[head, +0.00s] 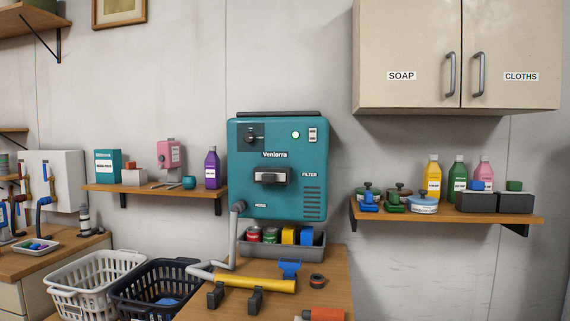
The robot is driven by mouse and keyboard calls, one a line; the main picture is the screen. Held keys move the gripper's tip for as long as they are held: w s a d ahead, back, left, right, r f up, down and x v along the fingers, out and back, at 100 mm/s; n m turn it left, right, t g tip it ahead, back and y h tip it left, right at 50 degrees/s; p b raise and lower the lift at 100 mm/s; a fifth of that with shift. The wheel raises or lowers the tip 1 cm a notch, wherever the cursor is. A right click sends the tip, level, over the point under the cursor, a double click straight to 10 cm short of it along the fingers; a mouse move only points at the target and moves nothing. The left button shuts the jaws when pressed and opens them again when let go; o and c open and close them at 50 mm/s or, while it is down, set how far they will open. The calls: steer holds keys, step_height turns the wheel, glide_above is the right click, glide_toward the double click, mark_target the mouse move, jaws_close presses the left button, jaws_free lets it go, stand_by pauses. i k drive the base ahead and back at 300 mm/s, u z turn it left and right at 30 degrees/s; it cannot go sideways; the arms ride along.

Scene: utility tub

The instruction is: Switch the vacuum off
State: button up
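The vacuum (239,180) is a teal wall-mounted box labelled Venlorra, in the middle of the head view. A round green light (295,134) glows on its upper right. A small pale rocker switch (312,134) sits just right of the light; its position is too small to read. A dark dial (251,137) is at the upper left of the front. A FILTER label and vent slots are at the lower right. A grey hose runs from the lower left. My gripper is not in view.
Below the vacuum, a grey bin (282,250) holds several coloured items. A yellow tube (255,284) lies on black holders on the wooden bench (225,312). Shelves with bottles (155,188) (460,216) flank the vacuum. A cabinet (430,50) hangs upper right. The vacuum's front looks unobstructed.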

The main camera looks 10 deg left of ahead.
mark_target(312, 132)
steer(key=k, duration=0.65)
steer(key=u, duration=0.9)
steer(key=i, duration=0.85)
steer(key=u, duration=0.8)
steer(key=i, duration=0.9)
steer(key=z, duration=0.9)
steer(key=i, duration=0.75)
steer(key=z, duration=0.8)
